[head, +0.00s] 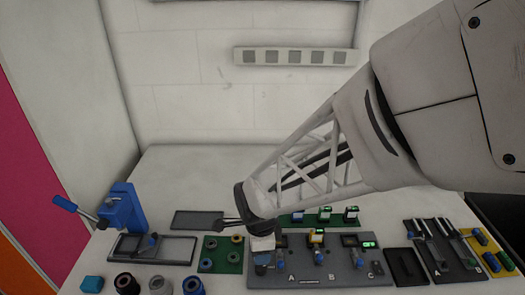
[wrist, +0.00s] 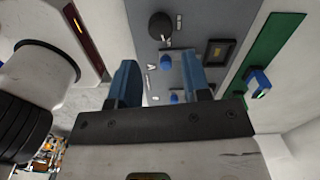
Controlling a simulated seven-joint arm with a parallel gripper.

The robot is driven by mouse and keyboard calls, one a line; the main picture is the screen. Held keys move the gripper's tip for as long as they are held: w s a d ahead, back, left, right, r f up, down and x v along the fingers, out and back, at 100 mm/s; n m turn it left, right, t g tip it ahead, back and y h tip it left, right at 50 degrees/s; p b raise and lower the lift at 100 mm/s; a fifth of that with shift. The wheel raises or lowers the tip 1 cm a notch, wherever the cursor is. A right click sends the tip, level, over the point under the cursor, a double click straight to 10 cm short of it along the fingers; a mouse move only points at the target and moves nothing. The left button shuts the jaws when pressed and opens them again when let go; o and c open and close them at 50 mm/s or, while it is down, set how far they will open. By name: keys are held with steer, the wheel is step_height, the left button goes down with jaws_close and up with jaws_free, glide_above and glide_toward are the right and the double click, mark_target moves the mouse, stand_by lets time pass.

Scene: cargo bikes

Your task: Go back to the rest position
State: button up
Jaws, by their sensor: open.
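My gripper (head: 262,262) is low over the left part of a grey board (head: 340,277) marked A, B and C. In the wrist view my gripper (wrist: 160,78) has its two blue fingers apart, with the grey board (wrist: 215,20) beyond them. A small blue part (wrist: 162,97) on the board shows between the fingers, and I see nothing held. Whether the fingertips touch the board I cannot tell. My arm reaches in from the upper right and hides part of the table behind it.
A blue press (head: 122,208) with a lever stands at the left. Beside it are a grey tray (head: 180,250), a green plate (head: 212,266) with rings, and dark round parts (head: 125,283) in front. A black tray (head: 407,266) and yellow plate (head: 482,244) are at the right.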

steer(key=shift+r, duration=0.1)
stand_by(0.3)
steer(key=shift+d+r, duration=0.35)
steer(key=shift+r, duration=0.05)
steer(key=s+d+r+n+t, duration=0.1)
steer(key=s+d+r+n, duration=0.4)
steer(key=d+r+n, duration=0.3)
steer(key=s+d+r+n+t, duration=0.1)
steer(key=s+d+r+n, duration=0.4)
steer(key=d+r+n, duration=0.3)
step_height(320, 180, up, 3)
steer(key=shift+s+d+f+t, duration=0.2)
steer(key=shift+s+d+t, duration=0.1)
steer(key=shift+d, duration=0.95)
